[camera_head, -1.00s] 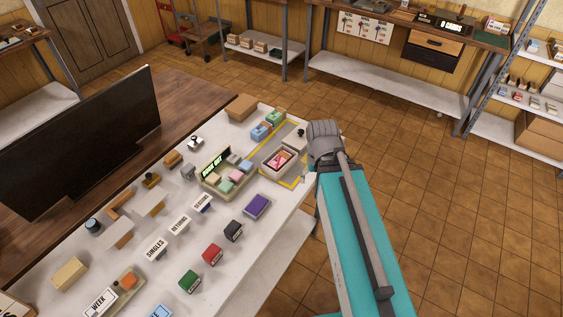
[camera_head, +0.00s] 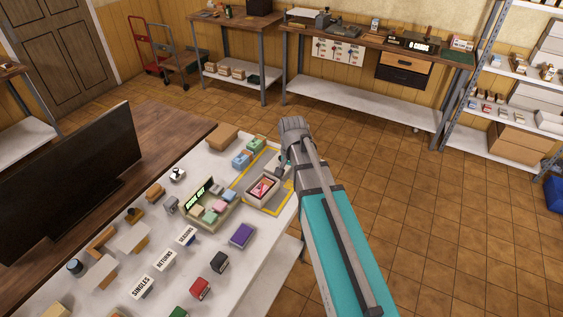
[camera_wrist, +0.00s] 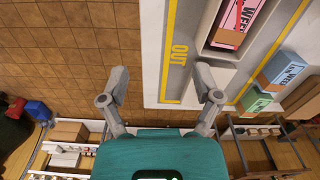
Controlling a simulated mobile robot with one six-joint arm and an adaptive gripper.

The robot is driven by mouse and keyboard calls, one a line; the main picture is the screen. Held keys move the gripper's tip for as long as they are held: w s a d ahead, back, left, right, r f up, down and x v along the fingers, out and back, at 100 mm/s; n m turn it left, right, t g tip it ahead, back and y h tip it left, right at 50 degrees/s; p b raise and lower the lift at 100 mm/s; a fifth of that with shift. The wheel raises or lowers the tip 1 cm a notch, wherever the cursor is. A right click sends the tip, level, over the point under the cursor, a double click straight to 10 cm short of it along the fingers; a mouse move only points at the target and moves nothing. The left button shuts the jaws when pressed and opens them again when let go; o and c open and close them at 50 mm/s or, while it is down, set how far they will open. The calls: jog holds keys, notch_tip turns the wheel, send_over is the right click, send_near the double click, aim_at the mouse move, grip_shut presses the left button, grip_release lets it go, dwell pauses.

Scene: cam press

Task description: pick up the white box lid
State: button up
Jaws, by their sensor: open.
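My gripper (camera_wrist: 162,82) is open and empty in the wrist view, its fingers wide apart above the table's edge and the floor. A pale flat piece (camera_wrist: 228,76) shows beside the right finger, partly hidden by it; it may be the white box lid, but I cannot tell. An open off-white box (camera_wrist: 222,54) holding a pink card lies just beyond. In the head view this box (camera_head: 256,198) stands inside the yellow outline, left of my arm. My arm hides most of my gripper in that view.
The white table (camera_head: 262,262) carries a tray of coloured blocks (camera_head: 194,222), a purple box (camera_head: 242,235) and several label signs. A black monitor (camera_head: 70,180) stands at left. Shelves (camera_head: 510,85) with white boxes stand at back right.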

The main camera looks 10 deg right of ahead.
jog(key=w+r+m+p, duration=0.2)
jog(key=w+m, duration=0.9)
jog(key=w, duration=0.8)
jog(key=shift+w+d+r+p, duration=0.25)
jog(key=shift+d+r+p, duration=0.1)
jog(key=shift+r, duration=0.15)
notch_tip(320, 180, down, 9)
jog(key=b, duration=0.8)
jog(key=shift+r+b, duration=0.2)
jog(key=shift+b, duration=0.15)
jog(key=shift+f, duration=0.1)
jog(key=shift+f+b, duration=2.5)
jog(key=shift+b, duration=0.1)
grip_shut()
